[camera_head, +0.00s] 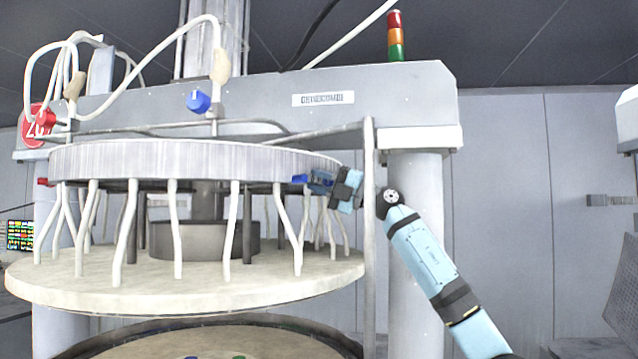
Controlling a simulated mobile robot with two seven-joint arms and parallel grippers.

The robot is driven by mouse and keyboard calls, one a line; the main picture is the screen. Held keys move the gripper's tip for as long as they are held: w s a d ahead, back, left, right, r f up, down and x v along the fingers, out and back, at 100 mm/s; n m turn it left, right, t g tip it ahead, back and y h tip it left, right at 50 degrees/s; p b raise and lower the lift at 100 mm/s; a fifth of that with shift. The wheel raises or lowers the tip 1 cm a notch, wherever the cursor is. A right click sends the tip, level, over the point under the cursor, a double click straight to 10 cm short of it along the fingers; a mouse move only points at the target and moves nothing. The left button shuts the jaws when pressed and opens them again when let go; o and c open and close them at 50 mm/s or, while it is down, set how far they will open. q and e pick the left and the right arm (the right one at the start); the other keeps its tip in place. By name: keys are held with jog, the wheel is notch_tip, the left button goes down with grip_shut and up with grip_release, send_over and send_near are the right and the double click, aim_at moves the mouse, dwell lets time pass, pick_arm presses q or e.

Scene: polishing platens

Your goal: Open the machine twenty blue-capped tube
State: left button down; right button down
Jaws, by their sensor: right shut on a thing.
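The machine (250,92) has a red round sign (34,130) reading 20 at its left end. A blue cap (198,101) sits on a tube in front of the machine's beam, above the ribbed upper ring (190,158). A smaller blue piece (299,179) shows at the right edge of this ring. My right gripper (318,181) reaches in from the right at that edge and is shut on the small blue piece, which it partly hides. The upper blue cap stands clear, away from the gripper. My left gripper is not in view.
A thin vertical pipe (369,250) stands just beside my right wrist, with a thick grey column (415,190) behind. White hoses (217,68) hang over the beam. A red cap (46,118) is at the left. Several pale tubes hang below the ring toward the round platen (200,285).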

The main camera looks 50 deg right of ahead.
jog(key=c, duration=1)
grip_release()
jog(key=shift+o, duration=0.2)
jog(key=shift+s+d+f, duration=0.15)
jog(key=shift+f, duration=0.05)
jog(key=b+v, duration=0.4)
jog(key=v, duration=0.3)
jog(key=shift+r, duration=0.1)
